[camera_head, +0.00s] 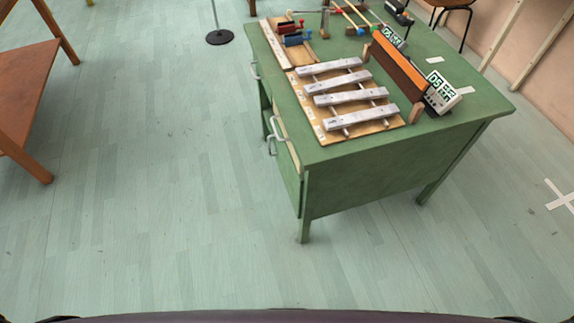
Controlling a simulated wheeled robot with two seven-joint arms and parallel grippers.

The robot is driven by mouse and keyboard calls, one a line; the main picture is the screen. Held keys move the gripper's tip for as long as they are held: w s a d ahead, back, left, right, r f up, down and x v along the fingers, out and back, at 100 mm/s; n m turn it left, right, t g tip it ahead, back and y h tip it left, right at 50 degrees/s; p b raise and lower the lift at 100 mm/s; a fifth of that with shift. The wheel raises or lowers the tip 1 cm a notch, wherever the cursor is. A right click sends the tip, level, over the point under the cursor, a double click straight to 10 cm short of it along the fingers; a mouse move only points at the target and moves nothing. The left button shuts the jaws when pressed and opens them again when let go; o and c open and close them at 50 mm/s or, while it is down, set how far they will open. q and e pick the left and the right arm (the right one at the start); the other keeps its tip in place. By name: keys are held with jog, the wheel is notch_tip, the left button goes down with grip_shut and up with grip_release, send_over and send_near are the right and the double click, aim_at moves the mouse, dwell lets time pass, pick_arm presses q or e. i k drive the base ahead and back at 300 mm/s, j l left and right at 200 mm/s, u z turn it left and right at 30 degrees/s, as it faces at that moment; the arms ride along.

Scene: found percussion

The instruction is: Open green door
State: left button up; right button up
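A green desk (345,185) stands right of centre, seen from above at its near corner. On its left side is a green door-like front panel (286,172), seen at a steep angle, with pale handles (274,128) at its upper part. Another handle (254,70) is farther back on the same side. A dark gap (264,98) shows between the front sections. I cannot tell from this angle whether the panel is fully closed. Neither of my grippers is in view.
Metal bars (345,101) on a board, a brown wooden block (398,72) and a digital display (442,92) sit on the desk. A wooden table (22,95) stands at left, a round black stand base (219,37) behind. The floor left of the desk is clear.

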aim_at(293, 181)
jog(key=i+j+z, duration=0.2)
jog(key=j, duration=0.2)
jog(key=i+j+z, duration=0.2)
jog(key=j, duration=0.2)
jog(key=i+j, duration=0.1)
jog(key=j, duration=0.35)
jog(key=i+j+z, duration=0.15)
jog(key=j, duration=0.3)
jog(key=i+j, duration=0.1)
jog(key=j, duration=0.35)
jog(key=i+j+z, duration=0.15)
jog(key=j, duration=0.3)
jog(key=k, duration=0.05)
